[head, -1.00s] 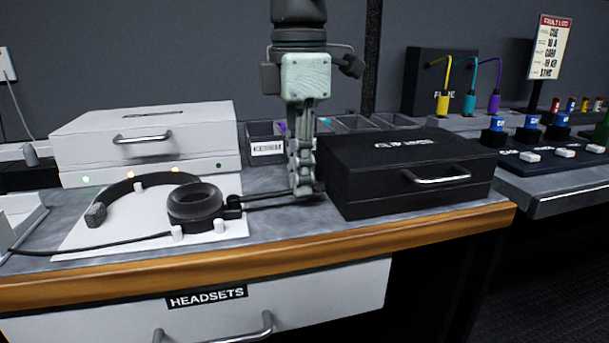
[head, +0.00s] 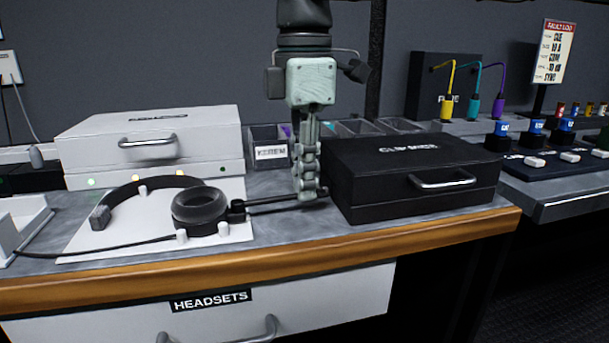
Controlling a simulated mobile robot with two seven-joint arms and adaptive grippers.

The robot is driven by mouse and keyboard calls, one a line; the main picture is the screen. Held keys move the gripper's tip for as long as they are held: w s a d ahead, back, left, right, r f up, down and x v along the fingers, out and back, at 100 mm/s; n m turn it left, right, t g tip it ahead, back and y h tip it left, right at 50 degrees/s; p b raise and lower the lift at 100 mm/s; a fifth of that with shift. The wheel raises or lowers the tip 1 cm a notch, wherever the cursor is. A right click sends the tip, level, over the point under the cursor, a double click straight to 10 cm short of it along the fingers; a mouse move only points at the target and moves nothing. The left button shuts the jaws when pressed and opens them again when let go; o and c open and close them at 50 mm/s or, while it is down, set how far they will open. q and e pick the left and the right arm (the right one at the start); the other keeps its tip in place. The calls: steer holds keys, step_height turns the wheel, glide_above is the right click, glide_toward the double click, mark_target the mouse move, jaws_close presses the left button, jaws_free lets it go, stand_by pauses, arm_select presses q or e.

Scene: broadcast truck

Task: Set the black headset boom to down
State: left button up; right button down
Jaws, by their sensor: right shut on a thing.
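The black headset (head: 200,204) lies on a white board on the bench, its headband arching to the left and its round ear cup at the right. Its boom (head: 270,206) sticks out to the right from the small hinge beside the ear cup, roughly level with the bench. My right gripper (head: 309,190) comes down from above and is shut on the boom near its outer end, just left of the black case. The fingers hide the boom's tip. My left gripper is not in view.
A black case (head: 410,205) stands close to the right of my gripper. A white case (head: 150,146) is behind the headset, with small bins (head: 270,151) beside it. The wooden bench edge (head: 260,265) runs in front, above a drawer labelled HEADSETS (head: 330,290).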

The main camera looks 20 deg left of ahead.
stand_by(0.3)
steer(key=c, duration=1.7)
jaws_free()
steer(key=shift+r, duration=0.1)
step_height(320, 180, up, 12)
steer(key=shift+f, duration=0.1)
